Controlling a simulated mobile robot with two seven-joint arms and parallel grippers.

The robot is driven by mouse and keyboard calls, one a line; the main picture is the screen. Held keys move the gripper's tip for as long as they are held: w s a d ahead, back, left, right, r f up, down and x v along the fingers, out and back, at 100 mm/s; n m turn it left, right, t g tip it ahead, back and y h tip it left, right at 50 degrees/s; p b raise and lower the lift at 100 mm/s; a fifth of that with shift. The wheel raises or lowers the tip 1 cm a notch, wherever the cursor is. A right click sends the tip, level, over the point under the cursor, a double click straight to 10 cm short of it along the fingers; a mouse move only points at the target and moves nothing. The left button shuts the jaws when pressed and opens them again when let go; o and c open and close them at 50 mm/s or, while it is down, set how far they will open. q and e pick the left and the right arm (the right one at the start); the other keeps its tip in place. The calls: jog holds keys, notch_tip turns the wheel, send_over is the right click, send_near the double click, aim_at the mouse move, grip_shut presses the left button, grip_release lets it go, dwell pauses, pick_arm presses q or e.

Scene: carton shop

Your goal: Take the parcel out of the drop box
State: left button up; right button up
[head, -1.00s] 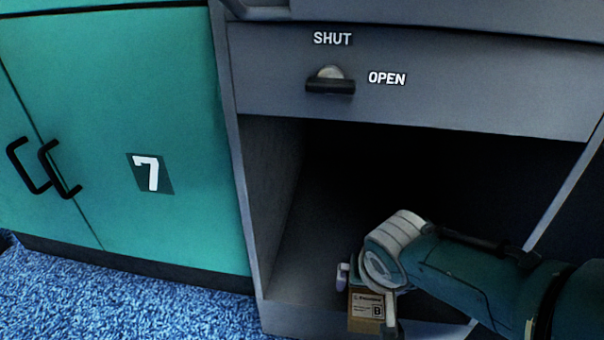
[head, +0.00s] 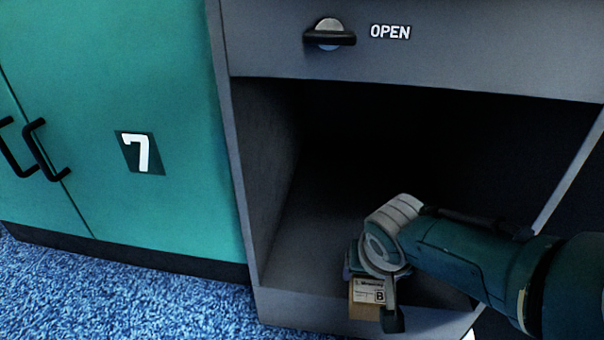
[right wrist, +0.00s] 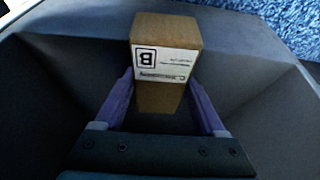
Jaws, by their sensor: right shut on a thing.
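The parcel (head: 367,291) is a small brown carton with a white label marked B. It is at the front of the open compartment of the grey drop box (head: 270,190), by its front lip. My right gripper (head: 377,300) is shut on the parcel. In the right wrist view the two fingers (right wrist: 166,105) press on opposite sides of the parcel (right wrist: 165,35). In the head view the gripper hides part of the parcel. I cannot tell whether the parcel touches the compartment floor. My left gripper is not in view.
A handle (head: 329,36) on the panel above the compartment lies level, pointing at the word OPEN. A green cabinet (head: 150,90) marked 7, with black handles, stands to the left. Blue carpet (head: 130,290) lies in front. The compartment's rear is dark and looks empty.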

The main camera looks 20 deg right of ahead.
jog(key=c, duration=0.6)
jog(key=shift+c, duration=0.2)
